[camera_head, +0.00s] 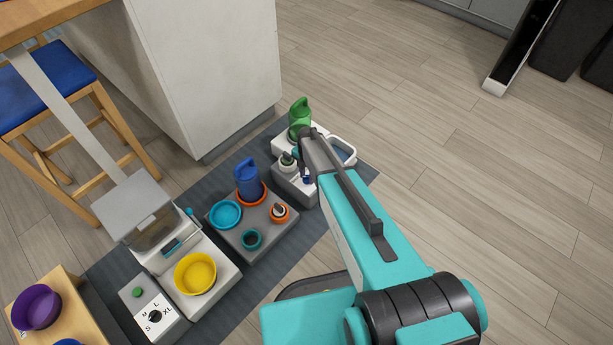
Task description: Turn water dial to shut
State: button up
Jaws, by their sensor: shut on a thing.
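The water unit is a low grey-and-white block (289,184) on the mat, with a green bottle-shaped part (300,113) behind it. My arm reaches over it from the lower right. My gripper (300,162) points down at the block and is small and partly hidden by my wrist. It is shut on what appears to be the water dial, which the gripper mostly hides; the dial's setting cannot be read. A small blue part (307,179) shows right beside the fingers. A small dark-topped round part (287,159) is just left of them.
A grey stand (233,242) with a blue jug (249,180) and several small bowls is close on the left. A feeder with a yellow bowl (195,273) and a size-marked dial (155,315) stand farther left. A white cabinet (215,80) rises behind.

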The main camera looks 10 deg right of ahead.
aim_at(307, 177)
jog(key=o, duration=0.9)
jog(key=shift+s+a, duration=0.2)
jog(key=shift+s, duration=0.05)
jog(key=shift+c, duration=0.2)
jog(key=shift+o, duration=0.9)
jog(key=shift+w+d, duration=0.1)
notch_tip(307, 177, up, 14)
jog(key=p, duration=0.2)
jog(key=shift+f, duration=0.15)
jog(key=shift+p, duration=0.3)
